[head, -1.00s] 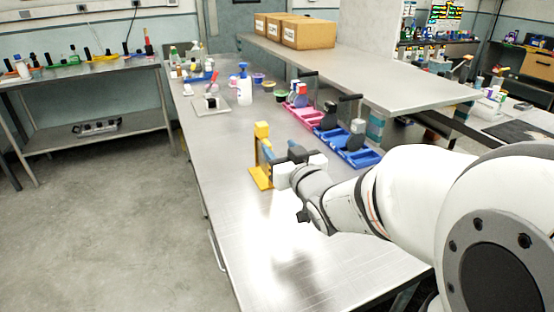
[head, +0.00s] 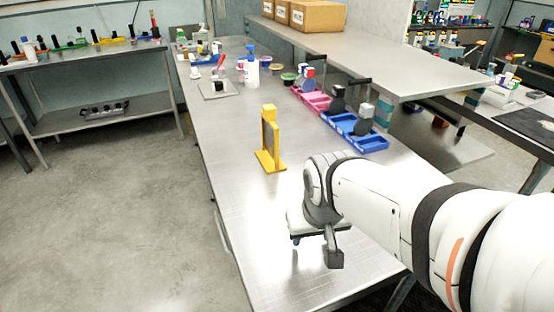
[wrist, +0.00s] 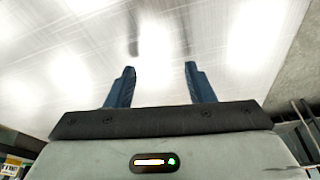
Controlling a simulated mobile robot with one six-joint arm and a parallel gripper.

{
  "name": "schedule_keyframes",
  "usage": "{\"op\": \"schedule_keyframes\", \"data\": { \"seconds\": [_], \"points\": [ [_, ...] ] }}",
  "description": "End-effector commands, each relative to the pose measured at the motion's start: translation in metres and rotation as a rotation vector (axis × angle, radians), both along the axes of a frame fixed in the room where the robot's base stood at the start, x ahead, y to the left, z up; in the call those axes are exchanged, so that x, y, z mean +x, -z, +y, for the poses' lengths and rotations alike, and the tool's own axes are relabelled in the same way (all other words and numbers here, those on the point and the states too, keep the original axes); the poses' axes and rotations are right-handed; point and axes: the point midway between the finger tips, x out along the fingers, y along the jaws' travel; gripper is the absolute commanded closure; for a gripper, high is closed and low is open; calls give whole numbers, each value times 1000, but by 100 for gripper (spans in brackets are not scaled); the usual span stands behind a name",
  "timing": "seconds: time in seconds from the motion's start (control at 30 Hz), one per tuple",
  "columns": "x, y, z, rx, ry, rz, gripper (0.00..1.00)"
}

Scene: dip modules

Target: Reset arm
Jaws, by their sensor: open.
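My gripper (wrist: 160,75) shows in the wrist view with two blue fingers spread apart and nothing between them. Bare bright metal table surface lies beyond the fingers. In the head view my white arm reaches in from the right and its wrist hangs low over the front part of the metal table (head: 262,240). The fingers are mostly hidden there behind the wrist. A yellow stand (head: 270,140) stands upright on the table, beyond my wrist and apart from it.
Blue trays (head: 352,130) and a pink tray (head: 312,98) line the table's right side, beside a raised shelf (head: 400,75). A spray bottle (head: 252,70) and small tubs stand farther back. Cardboard boxes (head: 310,16) sit on the shelf. The near table is clear.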

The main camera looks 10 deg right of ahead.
Motion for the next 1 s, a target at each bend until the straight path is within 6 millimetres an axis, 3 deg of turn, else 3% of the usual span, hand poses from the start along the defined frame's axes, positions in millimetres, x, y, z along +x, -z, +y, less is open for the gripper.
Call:
{"op": "schedule_keyframes", "data": {
  "seconds": [0.2,0.57,0.9,1.0],
  "points": [
    [-23,0,-1,23,-12,98,51],
    [-24,-4,0,22,-13,101,51],
    [-27,-71,-1,18,-15,76,51],
    [-28,-78,-1,17,-16,71,51]
  ]
}}
